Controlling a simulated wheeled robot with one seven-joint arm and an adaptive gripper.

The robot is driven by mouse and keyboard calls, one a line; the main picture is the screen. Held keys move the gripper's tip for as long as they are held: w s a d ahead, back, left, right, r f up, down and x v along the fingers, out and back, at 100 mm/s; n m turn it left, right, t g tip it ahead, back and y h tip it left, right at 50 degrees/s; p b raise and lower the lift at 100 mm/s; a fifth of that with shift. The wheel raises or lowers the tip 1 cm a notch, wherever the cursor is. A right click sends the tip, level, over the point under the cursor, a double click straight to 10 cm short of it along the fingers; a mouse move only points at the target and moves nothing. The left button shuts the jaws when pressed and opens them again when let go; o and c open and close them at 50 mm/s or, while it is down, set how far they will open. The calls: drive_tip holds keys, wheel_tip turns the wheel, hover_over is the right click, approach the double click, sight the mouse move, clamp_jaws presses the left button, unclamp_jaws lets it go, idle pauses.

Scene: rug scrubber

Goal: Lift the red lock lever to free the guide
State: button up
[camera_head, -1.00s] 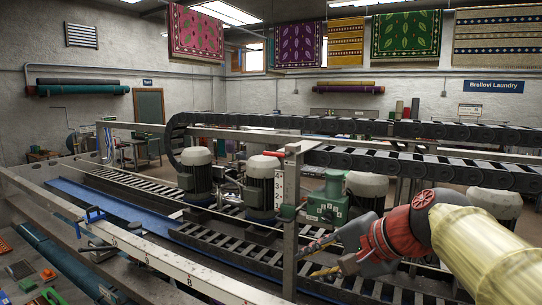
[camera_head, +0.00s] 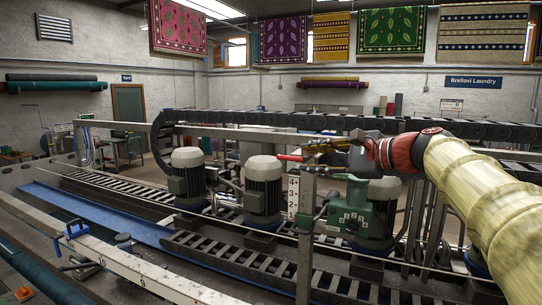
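The red lock lever (camera_head: 289,158) sticks out to the left, about level, at the top of an upright metal post (camera_head: 305,235). A white scale plate with numbers (camera_head: 293,197) is on the post just below it. My gripper (camera_head: 312,148) reaches in from the right, with its fingertips at the top of the post, just right of the red lever and slightly above it in the picture. I cannot tell whether they touch. Which part is the guide is not clear.
A green box unit (camera_head: 355,212) stands right of the post, below my arm. Grey motors (camera_head: 262,185) stand behind and left, over a slatted track. A black cable chain (camera_head: 260,118) runs across behind. A white rail (camera_head: 130,270) crosses the front left.

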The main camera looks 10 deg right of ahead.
sight(292, 158)
drive_tip(key=x, duration=0.4)
drive_tip(key=shift+r+p, duration=0.15)
drive_tip(key=shift+p, duration=0.15)
drive_tip(key=shift+x, duration=2.4)
drive_tip(key=shift+w, duration=0.1)
drive_tip(key=shift+d, duration=0.1)
drive_tip(key=shift+c, duration=1.1)
